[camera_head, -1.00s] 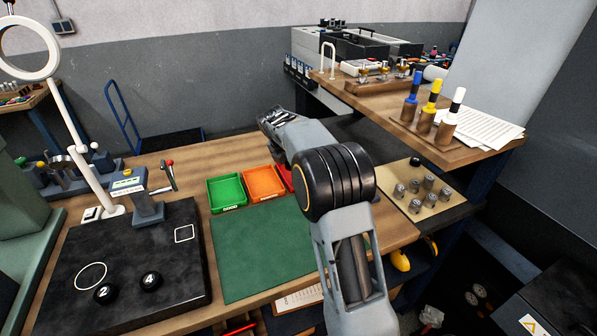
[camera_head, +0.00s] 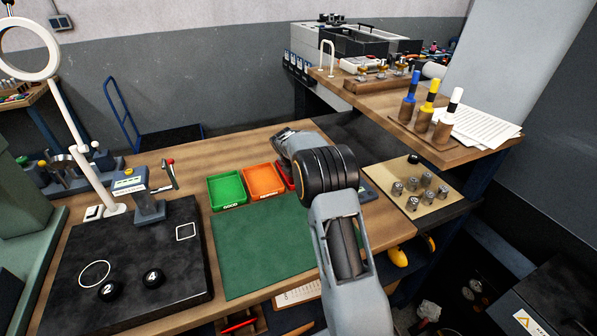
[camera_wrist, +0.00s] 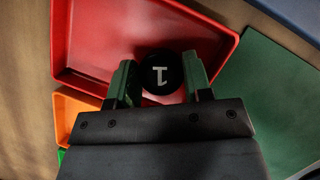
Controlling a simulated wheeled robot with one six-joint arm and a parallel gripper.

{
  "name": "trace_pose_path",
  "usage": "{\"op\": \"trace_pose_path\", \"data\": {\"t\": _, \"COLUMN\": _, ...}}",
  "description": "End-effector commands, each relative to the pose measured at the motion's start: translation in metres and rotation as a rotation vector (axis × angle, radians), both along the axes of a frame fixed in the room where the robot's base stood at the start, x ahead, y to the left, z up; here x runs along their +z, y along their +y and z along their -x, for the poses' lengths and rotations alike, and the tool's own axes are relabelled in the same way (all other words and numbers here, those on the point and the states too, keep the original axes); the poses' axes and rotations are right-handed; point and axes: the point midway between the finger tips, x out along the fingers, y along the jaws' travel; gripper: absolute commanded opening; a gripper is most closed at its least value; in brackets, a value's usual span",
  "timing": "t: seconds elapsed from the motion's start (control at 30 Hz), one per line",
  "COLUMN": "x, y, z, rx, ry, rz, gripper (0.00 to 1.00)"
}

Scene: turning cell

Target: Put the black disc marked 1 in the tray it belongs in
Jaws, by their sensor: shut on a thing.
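The black disc marked 1 (camera_wrist: 161,76) is between the two fingers of my gripper (camera_wrist: 160,84) in the wrist view. My gripper is shut on it, one finger on each side. The disc is over the red tray (camera_wrist: 88,38); I cannot tell whether it touches the tray floor. In the head view the red tray (camera_head: 282,172) is mostly hidden behind my arm, and the disc and fingertips are hidden. The green tray (camera_head: 226,190) and the orange tray (camera_head: 263,181) stand beside it in a row and look empty.
A green mat (camera_head: 255,250) lies in front of the trays. Black discs marked 2 (camera_head: 109,291) and 4 (camera_head: 153,279) sit on the dark plate (camera_head: 150,235) at left. A gauge with a lever (camera_head: 148,200) stands behind them. A beige board with several metal parts (camera_head: 413,186) is at right.

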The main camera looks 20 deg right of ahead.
Motion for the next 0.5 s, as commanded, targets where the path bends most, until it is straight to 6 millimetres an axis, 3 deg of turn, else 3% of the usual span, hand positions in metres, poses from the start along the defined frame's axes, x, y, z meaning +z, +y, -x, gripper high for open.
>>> {"op": "trace_pose_path", "data": {"t": 0.3, "x": -0.0029, "y": 0.0, "z": -0.0002, "rx": 0.0, "ry": -0.001, "rz": 0.0, "gripper": 0.11}}
{"op": "trace_pose_path", "data": {"t": 0.33, "x": -0.0026, "y": 0.0001, "z": -0.0001, "rx": 0.0, "ry": 0.0, "rz": 0.0, "gripper": 0.49}}
{"op": "trace_pose_path", "data": {"t": 0.4, "x": -0.0026, "y": 0.0001, "z": 0.0001, "rx": 0.0, "ry": 0.0, "rz": 0.0, "gripper": 0.55}}
{"op": "trace_pose_path", "data": {"t": 0.5, "x": -0.0026, "y": 0.0001, "z": 0.0001, "rx": 0.0, "ry": 0.0, "rz": 0.0, "gripper": 0.56}}
